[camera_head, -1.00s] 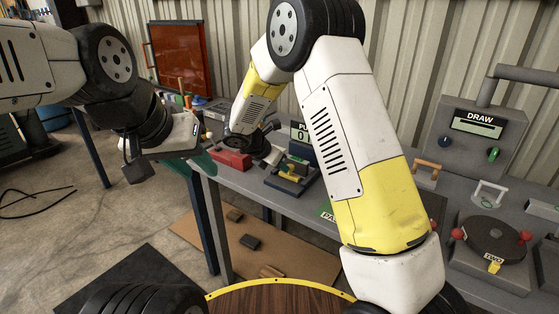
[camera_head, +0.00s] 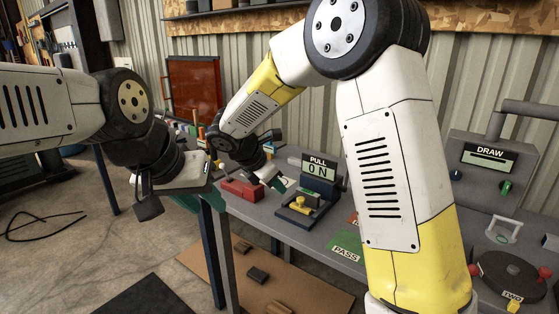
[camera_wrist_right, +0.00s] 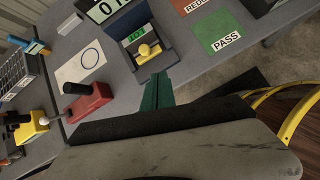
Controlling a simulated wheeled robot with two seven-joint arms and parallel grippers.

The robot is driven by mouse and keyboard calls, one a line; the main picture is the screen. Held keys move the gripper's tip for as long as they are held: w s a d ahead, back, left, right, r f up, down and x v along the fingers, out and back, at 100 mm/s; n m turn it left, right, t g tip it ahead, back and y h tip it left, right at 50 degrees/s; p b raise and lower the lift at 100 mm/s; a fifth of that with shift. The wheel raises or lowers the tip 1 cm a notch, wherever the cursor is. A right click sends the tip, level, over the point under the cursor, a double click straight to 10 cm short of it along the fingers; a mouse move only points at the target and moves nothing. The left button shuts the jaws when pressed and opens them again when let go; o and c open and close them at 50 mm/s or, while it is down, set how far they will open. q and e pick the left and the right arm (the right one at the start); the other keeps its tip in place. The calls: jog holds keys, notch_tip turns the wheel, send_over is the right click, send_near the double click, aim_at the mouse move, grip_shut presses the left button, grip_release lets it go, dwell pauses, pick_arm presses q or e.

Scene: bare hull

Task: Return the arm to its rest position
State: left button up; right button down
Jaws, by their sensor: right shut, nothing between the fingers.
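My right arm arches across the middle of the head view. Its gripper (camera_head: 279,184) is over the bench, between the red block and the PULL station. In the right wrist view its green fingers (camera_wrist_right: 157,91) are together and empty, just in front of the PULL station (camera_wrist_right: 155,45) and apart from its yellow knob (camera_wrist_right: 148,50). My left gripper (camera_head: 207,197) is at the left, near the bench's left end. Its green fingers are partly hidden by its own wrist, so their opening does not show.
The grey bench (camera_head: 300,238) holds a red block with a black handle (camera_wrist_right: 88,100), a green PASS pad (camera_head: 346,246) and a DRAW station (camera_head: 489,160). A turntable (camera_head: 510,275) stands at the right. Open concrete floor (camera_head: 70,240) lies at the left.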

jog(key=s+d+r+m+g+y, duration=0.1)
jog(key=s+d+r+m+y, duration=0.1)
jog(key=s+d+r+m, duration=0.3)
jog(key=s+d+r+m+g+y, duration=0.1)
jog(key=s+d+r+m+y, duration=0.15)
jog(key=s+d+m, duration=0.5)
jog(key=s+d+r+m+t+y, duration=0.3)
jog(key=s+m, duration=0.8)
jog(key=shift+m, duration=0.35)
